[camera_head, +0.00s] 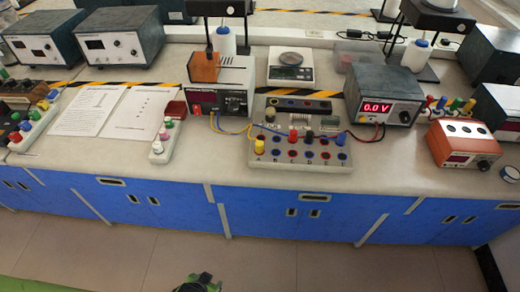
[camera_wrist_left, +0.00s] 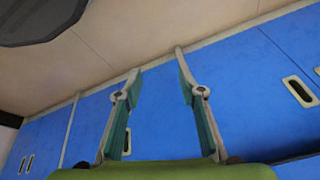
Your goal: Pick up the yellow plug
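A yellow plug (camera_head: 258,146) stands upright at the left front corner of the light grey circuit board (camera_head: 290,154) on the bench. My left gripper (camera_head: 198,284) shows only in part at the bottom edge of the head view, in front of and below the bench, well apart from the board. In the left wrist view, its two fingers (camera_wrist_left: 158,62) are apart with nothing between them, and blue cabinet fronts lie behind them. My right gripper is not in view.
Red and black plugs and wires crowd the board. A power supply (camera_head: 384,96) showing 0.0 V stands to its right, a red-lit meter (camera_head: 219,98) behind left, and a small plug strip (camera_head: 162,141) to the left. The floor (camera_head: 290,265) before the blue cabinets (camera_head: 290,215) is clear.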

